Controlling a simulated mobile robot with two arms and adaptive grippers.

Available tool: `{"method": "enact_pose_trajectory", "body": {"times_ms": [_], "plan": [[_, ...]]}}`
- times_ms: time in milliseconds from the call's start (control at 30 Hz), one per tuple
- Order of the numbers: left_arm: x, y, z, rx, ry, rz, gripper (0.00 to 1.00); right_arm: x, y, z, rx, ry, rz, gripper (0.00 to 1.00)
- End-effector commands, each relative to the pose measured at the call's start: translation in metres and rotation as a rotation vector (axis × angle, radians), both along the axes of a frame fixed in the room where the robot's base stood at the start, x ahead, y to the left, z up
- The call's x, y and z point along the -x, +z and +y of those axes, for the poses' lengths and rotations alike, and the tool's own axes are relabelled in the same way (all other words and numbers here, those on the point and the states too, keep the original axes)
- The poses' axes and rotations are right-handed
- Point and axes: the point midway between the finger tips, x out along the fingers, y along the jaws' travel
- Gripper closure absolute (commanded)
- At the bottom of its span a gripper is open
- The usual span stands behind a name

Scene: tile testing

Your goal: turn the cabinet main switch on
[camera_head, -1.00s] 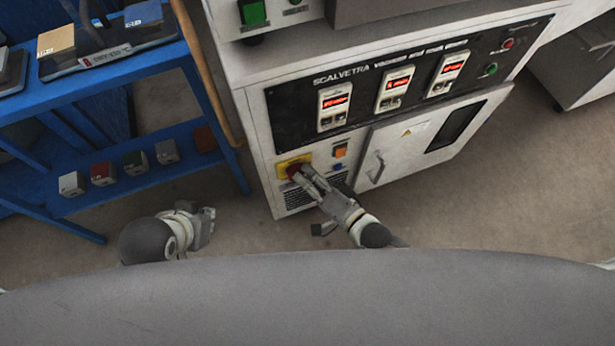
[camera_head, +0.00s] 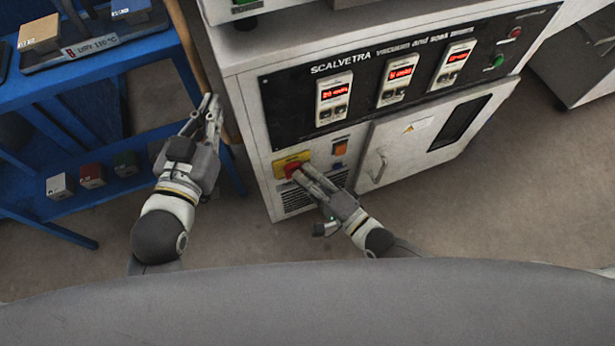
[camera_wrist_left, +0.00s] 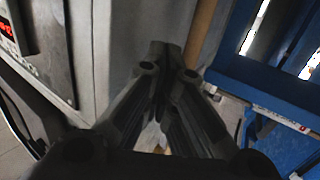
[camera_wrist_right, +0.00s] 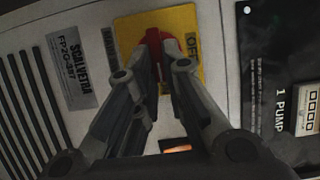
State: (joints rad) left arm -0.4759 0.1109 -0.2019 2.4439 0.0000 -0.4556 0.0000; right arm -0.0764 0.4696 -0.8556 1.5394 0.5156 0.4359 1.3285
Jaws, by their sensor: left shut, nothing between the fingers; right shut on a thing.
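The main switch is a red knob (camera_head: 291,171) on a yellow plate (camera_head: 282,161) at the lower left of the cabinet (camera_head: 262,130) front. In the right wrist view the red knob (camera_wrist_right: 158,36) sits between my fingertips on the yellow plate (camera_wrist_right: 196,60), with part of the word "OFF" showing. My right gripper (camera_head: 301,171) is shut on the knob; the fingers hide part of it. My left gripper (camera_head: 211,105) is shut and empty, raised beside the cabinet's left side. Its closed fingers (camera_wrist_left: 165,60) fill the middle of the left wrist view.
A blue shelf rack (camera_head: 100,80) with several small blocks stands at the left, close to my left gripper. An orange rocker (camera_head: 340,147) and a vent grille (camera_head: 298,198) lie near the knob. A cabinet door handle (camera_head: 378,165) is right of it. The displays are lit red.

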Motion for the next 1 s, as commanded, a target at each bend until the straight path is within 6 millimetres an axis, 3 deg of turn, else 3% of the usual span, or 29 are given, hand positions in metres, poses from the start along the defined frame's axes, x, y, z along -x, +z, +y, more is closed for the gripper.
{"method": "enact_pose_trajectory", "body": {"times_ms": [300,667,700,867,1000], "plan": [[-0.002,0.018,-0.003,0.024,-0.006,-0.094,1.00,-0.003,0.002,0.002,-0.034,-0.001,0.004,1.00],[-0.002,0.019,-0.003,0.026,-0.006,-0.100,1.00,-0.003,0.003,0.002,-0.037,-0.001,0.006,1.00],[-0.002,0.019,-0.003,0.026,-0.006,-0.100,1.00,-0.003,0.003,0.002,-0.037,-0.001,0.006,0.88],[-0.002,0.019,-0.003,0.026,-0.006,-0.100,1.00,-0.003,0.003,0.002,-0.037,-0.001,0.006,0.68],[-0.002,0.019,-0.003,0.026,-0.006,-0.100,1.00,-0.002,0.002,0.002,-0.036,0.000,0.006,0.68]]}}
